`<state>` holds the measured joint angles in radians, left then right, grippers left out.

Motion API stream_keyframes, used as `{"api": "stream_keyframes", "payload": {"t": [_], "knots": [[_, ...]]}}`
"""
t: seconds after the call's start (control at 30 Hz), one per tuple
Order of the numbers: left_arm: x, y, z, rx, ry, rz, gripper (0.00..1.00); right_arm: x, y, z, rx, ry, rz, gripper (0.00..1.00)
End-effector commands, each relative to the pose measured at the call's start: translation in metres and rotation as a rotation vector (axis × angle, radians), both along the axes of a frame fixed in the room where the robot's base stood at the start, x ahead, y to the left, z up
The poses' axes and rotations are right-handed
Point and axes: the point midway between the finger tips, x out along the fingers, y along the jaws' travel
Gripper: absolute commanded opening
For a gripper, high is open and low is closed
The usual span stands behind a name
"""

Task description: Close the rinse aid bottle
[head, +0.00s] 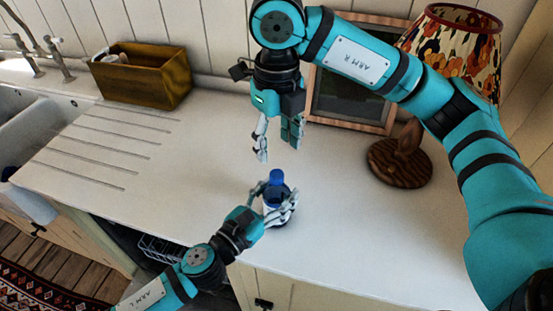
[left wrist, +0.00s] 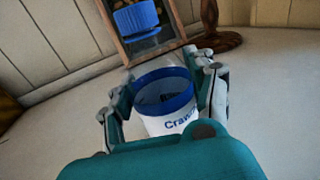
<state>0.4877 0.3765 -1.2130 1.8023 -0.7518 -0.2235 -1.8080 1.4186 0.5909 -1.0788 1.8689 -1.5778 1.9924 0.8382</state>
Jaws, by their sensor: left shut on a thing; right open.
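The rinse aid bottle (head: 270,208) is upright near the counter's front edge, mostly hidden by fingers. In the left wrist view it is white with a blue rim (left wrist: 166,78) and part of a label. My left gripper (head: 275,203) is shut around its body; its fingers flank the bottle in the left wrist view (left wrist: 165,90). The blue ribbed cap (head: 276,176) is above the bottle. In the left wrist view the cap (left wrist: 136,18) shows apart from the rim; what supports it cannot be seen. My right gripper (head: 277,148) is open, pointing down just above the cap.
A wooden box (head: 145,78) stands at the back left by the sink (head: 45,105). A picture frame (head: 350,98) and a lamp with a floral shade (head: 462,40) and round wooden base (head: 400,164) stand behind. The counter to the left and right is clear.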

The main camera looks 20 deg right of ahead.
Motion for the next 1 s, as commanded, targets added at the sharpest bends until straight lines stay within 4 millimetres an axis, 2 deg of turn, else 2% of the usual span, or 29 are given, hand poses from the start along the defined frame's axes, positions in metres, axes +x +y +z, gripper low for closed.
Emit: {"api": "stream_keyframes", "payload": {"t": [0.1,0.2,0.37,0.6,0.63,0.83,1.0], "knots": [[0.0,0.0,0.0,0.001,-0.001,0.001,0.0,0.001,0.0,0.023,0.0,-0.005,-0.001,0.53],[0.0,0.0,0.0,0.001,-0.001,0.001,0.0,0.001,0.0,0.034,-0.001,-0.004,-0.001,0.53],[0.0,0.0,0.0,0.001,-0.001,0.001,0.0,0.0,0.0,0.042,0.0,-0.001,-0.001,0.53],[0.0,0.0,0.0,0.001,-0.001,0.001,0.0,0.0,0.0,0.042,0.0,0.0,-0.001,0.53],[0.0,0.0,0.0,0.001,-0.001,0.001,0.58,0.0,0.0,0.042,0.0,0.0,-0.001,0.53],[0.0,0.0,0.0,0.001,-0.001,0.001,0.84,0.0,0.0,0.042,0.0,0.0,-0.001,0.53],[0.0,0.0,0.0,0.001,-0.001,0.001,0.84,0.0,0.0,0.041,0.0,0.0,-0.001,0.53]]}}
